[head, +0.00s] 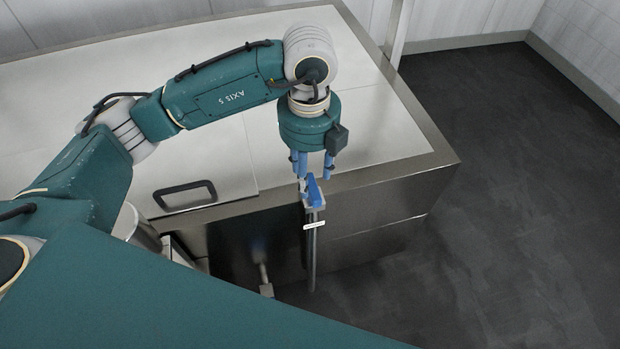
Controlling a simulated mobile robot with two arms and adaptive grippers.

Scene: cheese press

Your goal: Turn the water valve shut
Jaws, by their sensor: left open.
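The water valve shows as a blue handle (314,190) on top of a grey upright pipe (311,250) at the near edge of the steel vat. A small white label hangs on the pipe just below the handle. My left gripper (314,176) points down right over the valve with its blue fingers apart. The fingertips are close to the top of the handle; I cannot tell whether they touch it. My right gripper is not in view.
The steel vat (436,158) has white lid panels (230,165) with a black handle (185,190). A metal cylinder (144,233) stands at the lower left. A small pipe fitting (264,280) sits low by the vat. Dark floor (500,220) to the right is clear.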

